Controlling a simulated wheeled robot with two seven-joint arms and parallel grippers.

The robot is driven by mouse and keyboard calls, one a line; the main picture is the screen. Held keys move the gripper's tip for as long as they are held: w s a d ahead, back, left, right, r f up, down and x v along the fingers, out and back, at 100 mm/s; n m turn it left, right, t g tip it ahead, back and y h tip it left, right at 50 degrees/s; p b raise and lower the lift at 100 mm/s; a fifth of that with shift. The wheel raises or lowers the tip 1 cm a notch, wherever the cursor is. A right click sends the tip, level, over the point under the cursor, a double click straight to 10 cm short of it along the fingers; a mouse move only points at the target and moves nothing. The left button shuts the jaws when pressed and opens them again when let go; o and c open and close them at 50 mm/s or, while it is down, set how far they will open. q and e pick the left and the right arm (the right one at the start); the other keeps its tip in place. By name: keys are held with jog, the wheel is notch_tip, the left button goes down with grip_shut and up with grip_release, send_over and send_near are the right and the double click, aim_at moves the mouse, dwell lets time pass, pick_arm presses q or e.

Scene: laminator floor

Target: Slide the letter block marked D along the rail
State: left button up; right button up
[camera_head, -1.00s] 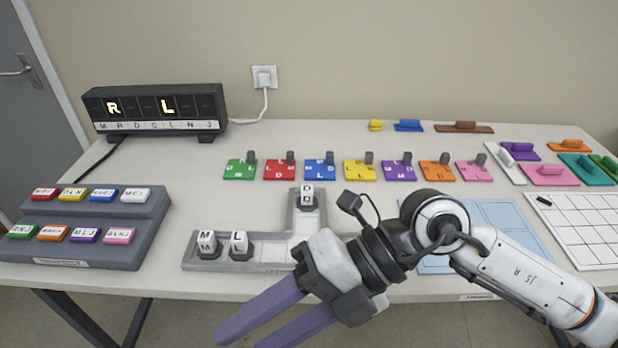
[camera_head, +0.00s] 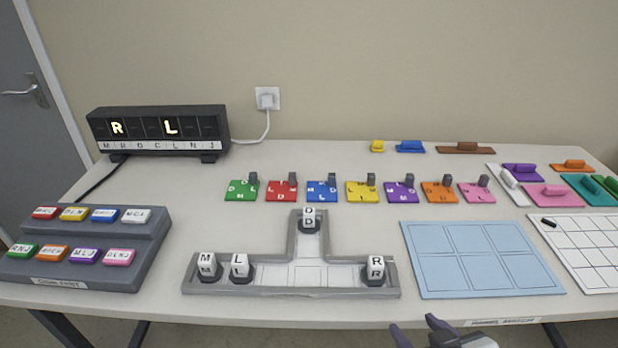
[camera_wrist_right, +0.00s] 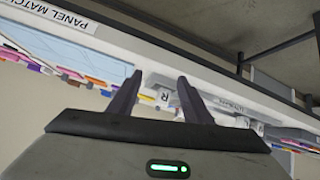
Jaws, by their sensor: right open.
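The letter block marked D (camera_head: 309,218) stands upright on a dark base at the back end of the short arm of the grey T-shaped rail tray (camera_head: 345,290). Blocks M (camera_head: 207,266) and L (camera_head: 240,267) stand at the left of the front channel. Block R (camera_head: 375,270) stands at its right end. My left gripper is out of view.
A dark display (camera_head: 158,130) showing R and L stands back left. A grey button console (camera_head: 150,255) is left of the tray. Coloured lettered tiles (camera_head: 362,191) line up behind it. A blue panel (camera_head: 480,258) and a white grid (camera_head: 590,250) lie right.

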jog(key=s+a+f+y, duration=0.1)
jog(key=s+a+f, duration=0.1)
jog(key=s+f, duration=0.3)
jog(key=s+a+f+g+y, duration=0.1)
jog(key=s+f, duration=0.4)
jog(key=f, duration=0.9)
jog(key=shift+s+a+y, duration=0.15)
jog(key=shift+a+y, duration=0.15)
jog(key=shift+a, duration=0.2)
